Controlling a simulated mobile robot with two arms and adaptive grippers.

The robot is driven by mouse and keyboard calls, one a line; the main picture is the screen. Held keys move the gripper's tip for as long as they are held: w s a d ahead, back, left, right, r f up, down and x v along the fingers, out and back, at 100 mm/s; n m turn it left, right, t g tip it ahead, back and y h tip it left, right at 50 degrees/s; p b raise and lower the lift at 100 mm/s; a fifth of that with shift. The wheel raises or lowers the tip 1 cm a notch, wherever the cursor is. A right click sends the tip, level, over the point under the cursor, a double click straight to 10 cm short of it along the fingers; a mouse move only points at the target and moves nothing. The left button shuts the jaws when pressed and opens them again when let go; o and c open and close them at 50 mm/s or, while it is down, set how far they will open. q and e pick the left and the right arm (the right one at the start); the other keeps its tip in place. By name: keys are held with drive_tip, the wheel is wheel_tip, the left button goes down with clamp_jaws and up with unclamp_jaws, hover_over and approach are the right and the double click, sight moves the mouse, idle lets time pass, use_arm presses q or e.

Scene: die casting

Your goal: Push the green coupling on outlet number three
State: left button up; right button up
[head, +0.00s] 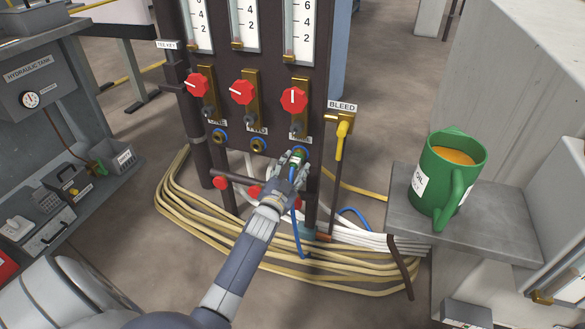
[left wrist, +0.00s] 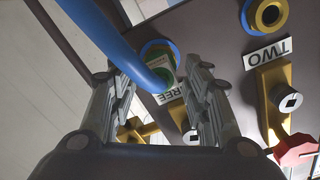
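The dark manifold panel (head: 262,60) carries three outlets in a row under red knobs. Outlet three (head: 301,151) is the rightmost, a blue ring; in the left wrist view its ring (left wrist: 150,48) shows above an upside-down label ending in "REE". The green coupling (head: 297,158) with its blue hose (head: 296,225) is at this outlet. In the left wrist view the coupling (left wrist: 160,62) appears inside the ring, partly hidden by the hose; how firmly it sits cannot be told. My left gripper (head: 293,165) has its fingers (left wrist: 160,85) apart on either side of the hose. My right gripper is not seen.
Outlets one (head: 219,136) and two (head: 258,145) show bare rings. A yellow bleed valve (head: 342,135) is right of the panel. A green mug (head: 440,180) of orange liquid stands on a grey shelf (head: 480,237). Coiled hoses (head: 225,235) lie on the floor below.

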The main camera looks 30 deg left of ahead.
use_arm(q)
drive_tip(key=v, duration=1.2)
drive_tip(key=shift+s+f, duration=0.1)
idle(0.7)
